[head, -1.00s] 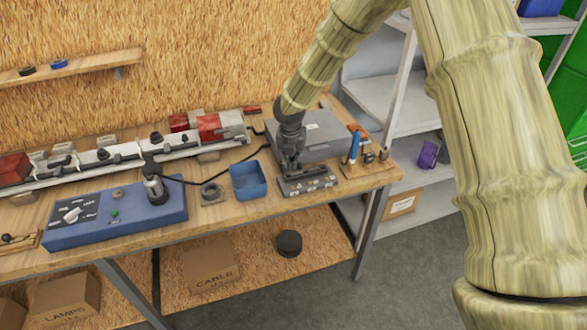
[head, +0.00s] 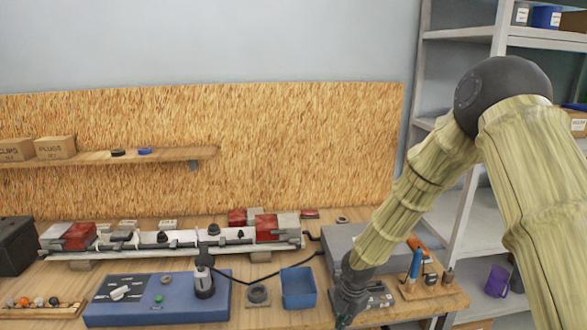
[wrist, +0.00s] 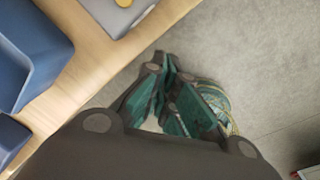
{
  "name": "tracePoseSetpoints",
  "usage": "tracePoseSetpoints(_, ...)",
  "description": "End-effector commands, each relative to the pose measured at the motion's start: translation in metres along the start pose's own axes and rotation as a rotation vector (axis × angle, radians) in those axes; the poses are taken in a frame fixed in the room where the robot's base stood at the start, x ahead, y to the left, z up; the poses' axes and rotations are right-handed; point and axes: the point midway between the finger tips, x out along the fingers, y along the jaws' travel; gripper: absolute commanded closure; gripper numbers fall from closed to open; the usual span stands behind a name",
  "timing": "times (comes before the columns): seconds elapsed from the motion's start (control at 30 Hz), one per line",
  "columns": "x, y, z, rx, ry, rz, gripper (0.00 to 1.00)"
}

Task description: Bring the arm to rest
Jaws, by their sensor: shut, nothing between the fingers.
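My arm reaches down from the right in the head view, with its dark elbow joint at the upper right. My gripper (head: 343,318) is at the bottom of that view, at the bench's front right, partly cut off by the picture edge. In the wrist view, its dark and teal fingers (wrist: 172,92) are together with nothing seen between them. There they show against the grey floor, just off the edge of the wooden bench (wrist: 95,78).
The bench holds a blue bin (head: 299,287), a blue control box (head: 150,312), a grey case (head: 340,238) and a wooden tool holder (head: 432,289). A white rail with red blocks stands behind. Metal shelves (head: 466,190) with a purple mug (head: 497,281) are at right.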

Motion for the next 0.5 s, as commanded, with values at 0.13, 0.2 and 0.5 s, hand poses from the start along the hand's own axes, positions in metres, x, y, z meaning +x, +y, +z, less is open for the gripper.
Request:
tracePoseSetpoints(0.13, 0.064, -0.052, -0.046, 0.316, 0.084, -0.013, 1.0)
tracePoseSetpoints(0.2, 0.089, -0.077, -0.066, 0.479, 0.113, -0.025, 1.0)
tracePoseSetpoints(0.5, 0.169, -0.195, -0.143, 1.216, 0.148, -0.1, 1.0)
